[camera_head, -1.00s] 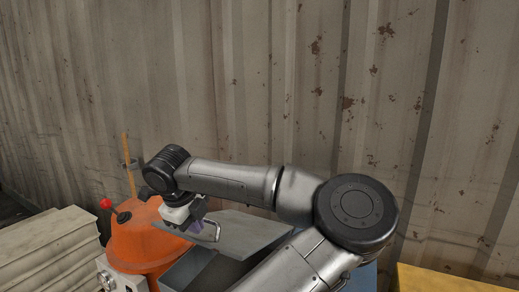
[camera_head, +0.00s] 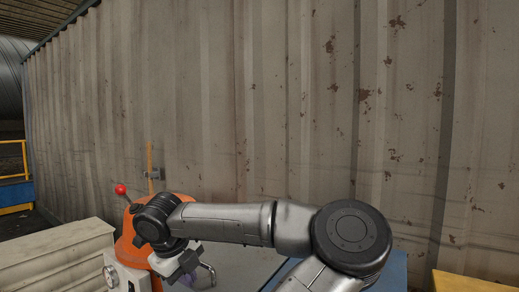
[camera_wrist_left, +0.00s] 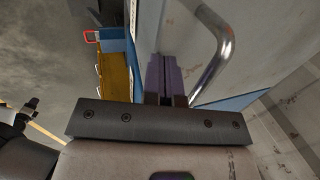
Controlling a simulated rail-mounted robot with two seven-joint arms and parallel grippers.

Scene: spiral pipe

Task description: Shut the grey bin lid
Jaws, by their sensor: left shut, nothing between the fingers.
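The grey bin lid (camera_head: 240,262) shows at the bottom of the head view, partly behind my left arm and cut off by the lower frame edge. Its metal handle (camera_head: 209,272) is just right of my left gripper (camera_head: 186,280). In the left wrist view, the lid (camera_wrist_left: 187,35) is a pale flat panel beyond the fingers, with the curved handle (camera_wrist_left: 224,50) to their right. The purple fingers of my left gripper (camera_wrist_left: 164,75) are together and empty, beside the handle, not around it. Whether they touch the lid I cannot tell. The bin's inside is hidden. My right gripper is not in view.
An orange machine (camera_head: 127,247) with a red-knobbed lever (camera_head: 121,190) stands left of the lid. A pale ribbed block (camera_head: 55,255) is farther left. A corrugated wall (camera_head: 230,110) closes the back. A yellow surface (camera_head: 470,282) is at lower right.

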